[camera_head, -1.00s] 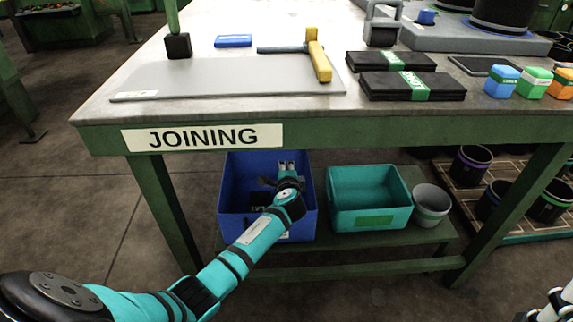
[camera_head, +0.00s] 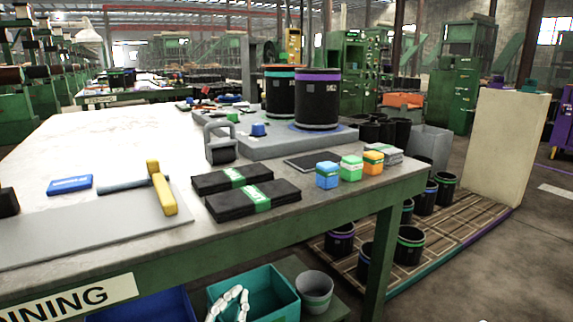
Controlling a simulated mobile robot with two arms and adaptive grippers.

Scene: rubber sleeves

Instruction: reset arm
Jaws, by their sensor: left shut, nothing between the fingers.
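My left gripper (camera_head: 238,293) shows at the bottom of the head view, with only its pale fingers in sight. They are shut and empty, in front of the teal bin (camera_head: 286,302) below the table. The rest of the left arm is outside the frame.
The worktable (camera_head: 70,150) has a green edge. On it are a grey board (camera_head: 100,225), a yellow-headed hammer (camera_head: 162,190), black packs (camera_head: 255,198), colored cubes (camera_head: 351,168) and two large black drums (camera_head: 318,98). Below are a blue bin (camera_head: 150,306) and grey bucket (camera_head: 314,290).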

